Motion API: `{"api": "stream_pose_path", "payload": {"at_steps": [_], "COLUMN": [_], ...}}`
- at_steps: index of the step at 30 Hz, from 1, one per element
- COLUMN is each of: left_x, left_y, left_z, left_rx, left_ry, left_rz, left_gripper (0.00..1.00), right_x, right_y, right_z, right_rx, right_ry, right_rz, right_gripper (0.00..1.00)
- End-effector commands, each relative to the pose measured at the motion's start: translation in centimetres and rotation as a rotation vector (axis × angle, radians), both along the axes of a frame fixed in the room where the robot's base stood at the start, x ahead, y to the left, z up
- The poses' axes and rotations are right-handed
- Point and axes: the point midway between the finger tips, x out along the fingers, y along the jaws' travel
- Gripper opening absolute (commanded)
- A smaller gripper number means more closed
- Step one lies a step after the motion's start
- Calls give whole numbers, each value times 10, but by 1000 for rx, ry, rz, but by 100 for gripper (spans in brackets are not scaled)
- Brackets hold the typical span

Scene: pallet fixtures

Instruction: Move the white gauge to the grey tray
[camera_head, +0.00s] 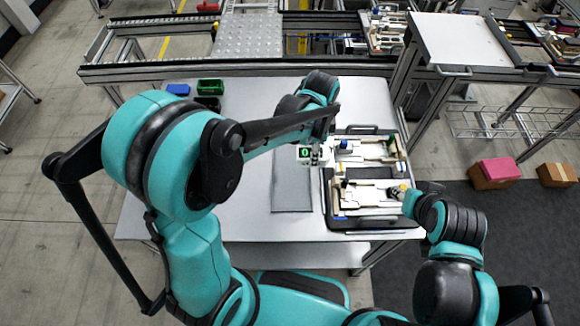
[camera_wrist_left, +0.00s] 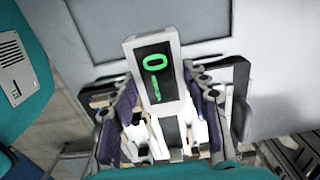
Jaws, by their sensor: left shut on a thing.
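The white gauge (camera_head: 304,153) has a dark face with green marks. My left gripper (camera_head: 318,152) is shut on it and holds it near the upper right part of the grey tray (camera_head: 292,195), beside the fixture pallet. In the left wrist view the gauge (camera_wrist_left: 170,52) stands between the two fingers of my left gripper (camera_wrist_left: 163,103), its face tilted. The grey tray lies flat on the table, and its visible part is empty. My right gripper (camera_head: 402,191) is at the pallet's right edge; its fingers are too small to read.
The black fixture pallet (camera_head: 385,223), holding white parts, sits right of the tray. Blue (camera_head: 178,90) and green (camera_head: 210,86) bins stand at the table's back left. The white table (camera_head: 250,130) is clear around the tray's left. A conveyor (camera_head: 250,35) runs behind.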

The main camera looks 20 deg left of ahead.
Motion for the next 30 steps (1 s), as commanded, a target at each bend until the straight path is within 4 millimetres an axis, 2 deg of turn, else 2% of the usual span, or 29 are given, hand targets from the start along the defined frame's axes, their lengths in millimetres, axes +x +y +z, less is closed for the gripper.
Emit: {"api": "stream_pose_path", "payload": {"at_steps": [3,9,14,21,30], "left_x": [-8,-17,-18,-18,-18], "left_y": [28,56,60,60,59], "left_z": [-20,-36,-43,-77,-78], "left_rx": [0,0,0,0,0], "left_ry": [0,0,0,0,0], "left_rz": [6,3,2,2,2], "left_gripper": [11,11,11,11,11], "right_x": [0,0,0,0,0], "right_y": [0,0,0,0,0], "right_z": [-10,-16,-18,-33,-32], "right_rx": [0,0,0,0,0], "right_ry": [0,0,0,0,0], "right_rz": [0,0,0,0,0], "right_gripper": [39,39,39,39,39]}}
